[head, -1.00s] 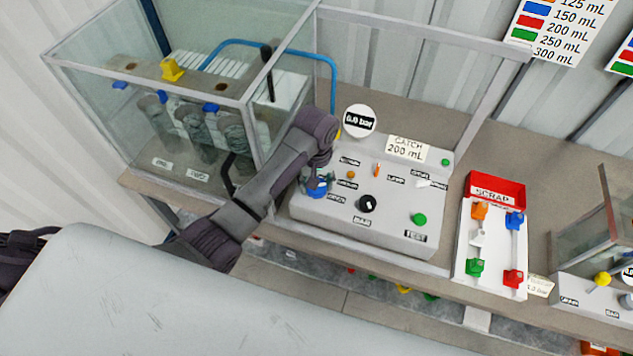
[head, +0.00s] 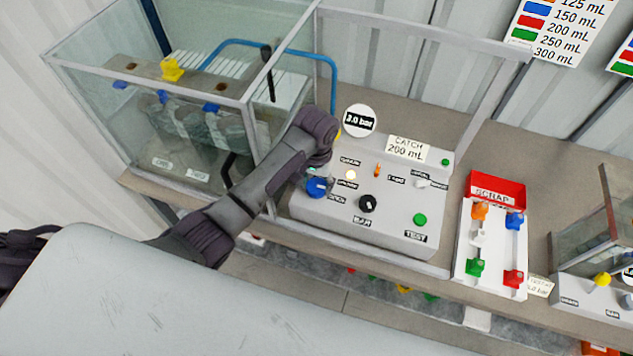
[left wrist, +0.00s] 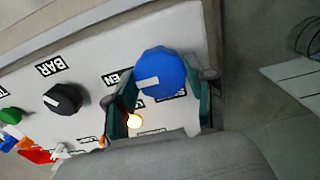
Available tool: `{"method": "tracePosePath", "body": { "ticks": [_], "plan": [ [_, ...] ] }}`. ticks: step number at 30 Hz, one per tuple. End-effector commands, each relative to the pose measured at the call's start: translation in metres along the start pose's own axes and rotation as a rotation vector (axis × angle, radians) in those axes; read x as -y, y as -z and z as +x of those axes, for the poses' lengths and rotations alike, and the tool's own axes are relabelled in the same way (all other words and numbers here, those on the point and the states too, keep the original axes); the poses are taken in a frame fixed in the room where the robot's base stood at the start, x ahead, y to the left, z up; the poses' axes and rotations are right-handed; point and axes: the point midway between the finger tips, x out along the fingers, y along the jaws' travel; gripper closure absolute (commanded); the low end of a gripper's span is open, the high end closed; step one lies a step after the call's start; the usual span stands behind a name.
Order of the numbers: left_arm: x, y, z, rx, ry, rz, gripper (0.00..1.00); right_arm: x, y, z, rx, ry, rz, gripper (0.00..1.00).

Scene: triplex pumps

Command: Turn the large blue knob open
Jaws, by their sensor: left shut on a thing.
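The large blue knob (head: 317,187) is at the left end of the sloped light-grey control panel (head: 395,222). In the left wrist view the knob (left wrist: 160,73) shows as a faceted blue cap with a white pointer mark toward the left. My left gripper (head: 319,181) is at the knob, and in the wrist view its teal fingers (left wrist: 160,84) stand on either side of it, shut on it. In the head view the wrist hides part of the knob's surroundings. My right gripper is not in view.
A round gauge (head: 360,121) reads about 3.0 bar. A lamp (head: 350,175) glows beside the knob. A black knob (head: 367,203) and green button (head: 420,220) sit to the right. A glass tank (head: 90,75) stands left of my arm.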

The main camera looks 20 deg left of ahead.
Motion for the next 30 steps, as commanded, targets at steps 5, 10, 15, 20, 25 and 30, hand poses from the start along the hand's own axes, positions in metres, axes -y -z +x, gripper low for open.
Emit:
{"method": "tracePosePath", "body": {
  "ticks": [5, 10, 15, 20, 25, 30],
  "plan": [
    [0.0, 0.0, 0.0, -0.001, 0.001, 0.007, 0.8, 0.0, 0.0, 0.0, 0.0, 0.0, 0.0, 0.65],
    [0.0, 0.0, 0.0, -0.001, 0.001, 0.007, 0.8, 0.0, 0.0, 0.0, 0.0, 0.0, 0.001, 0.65],
    [0.0, 0.0, 0.0, -0.001, 0.0, 0.006, 0.2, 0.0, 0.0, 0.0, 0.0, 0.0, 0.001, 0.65],
    [0.0, 0.0, 0.0, -0.001, 0.0, 0.005, 0.2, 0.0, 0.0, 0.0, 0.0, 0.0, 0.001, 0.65],
    [0.0, 0.0, -0.002, -0.001, 0.0, 0.005, 0.2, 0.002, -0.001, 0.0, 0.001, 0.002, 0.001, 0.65],
    [-0.001, 0.001, -0.021, -0.005, -0.001, 0.005, 0.2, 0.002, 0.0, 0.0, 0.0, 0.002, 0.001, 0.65]
  ]
}}
